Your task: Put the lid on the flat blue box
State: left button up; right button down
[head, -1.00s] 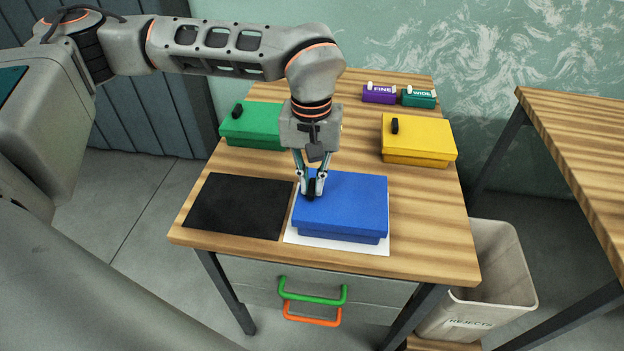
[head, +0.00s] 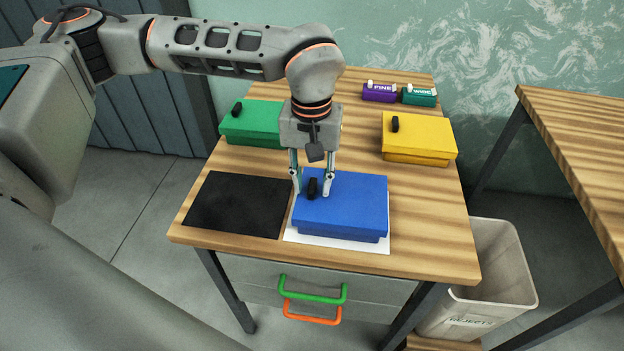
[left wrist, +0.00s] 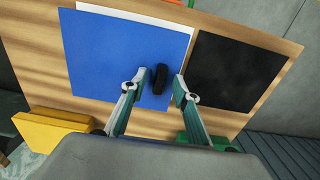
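The flat blue box (head: 340,232) stands on a white sheet (head: 300,239) near the front of the table. Its blue lid (head: 355,200) sits on top of it, with a black knob (head: 312,188) near the lid's left edge. My left gripper (head: 312,191) is open, its fingers apart on either side of the knob, just above the lid. In the left wrist view the knob (left wrist: 160,79) stands between the two spread fingertips (left wrist: 161,88), with a gap on both sides. My right gripper is in neither view.
A bare black mat (head: 238,206) lies left of the blue box. A green box (head: 255,125) and a yellow box (head: 420,138) stand farther back, with purple (head: 379,93) and teal (head: 419,97) blocks behind. A rejects bin (head: 488,280) stands right of the table.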

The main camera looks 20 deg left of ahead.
pick_arm(q)
jog(key=shift+r, duration=0.15)
notch_tip(320, 180, up, 12)
dwell(0.5)
